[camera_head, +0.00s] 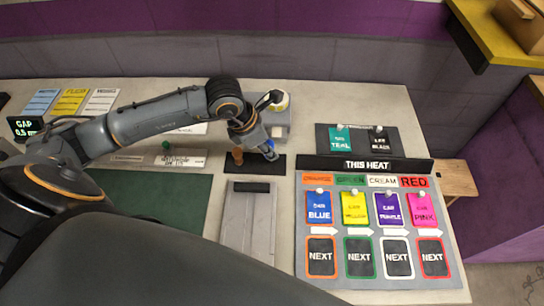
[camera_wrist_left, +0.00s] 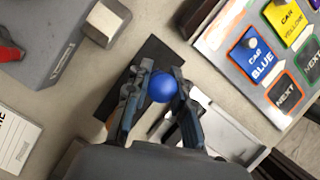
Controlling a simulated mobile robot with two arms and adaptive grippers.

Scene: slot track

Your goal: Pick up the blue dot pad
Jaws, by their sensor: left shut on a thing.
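The blue dot pad shows as a round blue knob (camera_wrist_left: 161,87) between the fingers of my left gripper (camera_wrist_left: 158,90) in the left wrist view. The fingers are shut on it, over a dark strip. In the head view the left gripper (camera_head: 265,150) points down over the black strip (camera_head: 275,164). A bit of blue (camera_head: 271,143) shows at its fingers there. The lower part of the pad is hidden, so I cannot tell whether it touches the strip. My right gripper is not in view.
An orange-brown peg (camera_head: 237,157) stands just left of the gripper, and a green one (camera_head: 167,146) farther left. The THIS HEAT board (camera_head: 330,272) with coloured car cards is at the right. A grey tray (camera_head: 236,225) lies in front.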

